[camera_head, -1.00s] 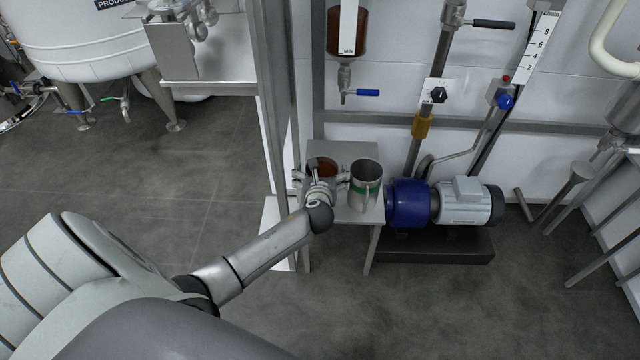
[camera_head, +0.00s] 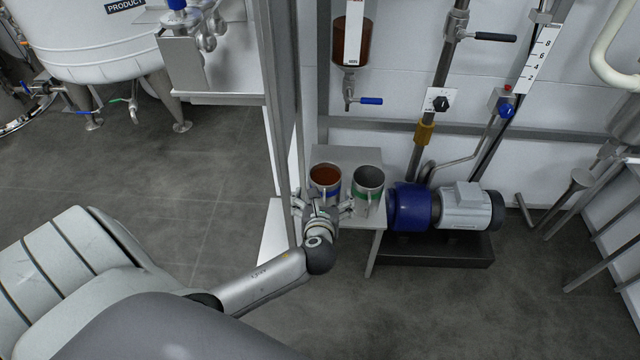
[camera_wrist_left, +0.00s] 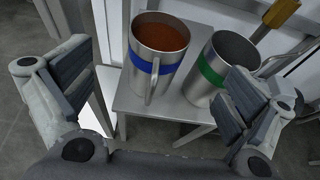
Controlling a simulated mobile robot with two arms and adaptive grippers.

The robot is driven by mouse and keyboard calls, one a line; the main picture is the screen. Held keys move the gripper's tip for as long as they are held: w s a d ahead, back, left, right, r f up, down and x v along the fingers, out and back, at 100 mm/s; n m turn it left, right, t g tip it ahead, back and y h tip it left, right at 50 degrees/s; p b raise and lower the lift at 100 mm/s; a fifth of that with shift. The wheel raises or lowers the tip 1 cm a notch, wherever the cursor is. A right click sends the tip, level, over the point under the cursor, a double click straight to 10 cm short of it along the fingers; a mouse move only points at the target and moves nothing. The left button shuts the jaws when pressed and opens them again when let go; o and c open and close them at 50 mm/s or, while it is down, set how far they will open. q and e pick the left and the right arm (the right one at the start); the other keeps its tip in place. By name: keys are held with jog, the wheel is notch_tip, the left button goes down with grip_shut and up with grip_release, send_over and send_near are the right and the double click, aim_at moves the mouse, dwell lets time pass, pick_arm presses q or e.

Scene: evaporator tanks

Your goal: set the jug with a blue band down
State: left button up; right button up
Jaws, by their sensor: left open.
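The jug with a blue band (camera_head: 326,177) stands upright on a small grey table (camera_head: 345,153), full of a brown-red liquid. In the left wrist view the blue-band jug (camera_wrist_left: 158,55) shows its handle facing me. A second jug, with a green band (camera_head: 367,184), stands just to its right and looks empty; it also shows in the left wrist view (camera_wrist_left: 222,70). My left gripper (camera_head: 323,203) is open in front of the blue-band jug, and its spread fingers (camera_wrist_left: 160,100) are apart from that jug. My right gripper is not in view.
A blue and grey pump (camera_head: 440,205) sits right of the table. A metal post (camera_head: 284,120) rises close on the table's left. A sight vessel with a blue-handled valve (camera_head: 369,101) hangs above. Open floor (camera_head: 150,190) lies to the left.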

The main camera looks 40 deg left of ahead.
pick_arm(q)
jog(key=s+d+f+n+g+h, duration=0.3)
jog(key=s+d+f+n, duration=0.3)
jog(key=s+f+n, duration=0.4)
jog(key=s+d+f+n+g+h, duration=0.4)
jog(key=s+f+n, duration=0.6)
jog(key=s+n, duration=0.4)
jog(key=d+n+g, duration=0.1)
jog(key=n, duration=0.2)
jog(key=shift+s+d+f+n+g, duration=0.2)
jog(key=shift+d+f+n+g, duration=0.1)
jog(key=shift+d+f+g, duration=0.1)
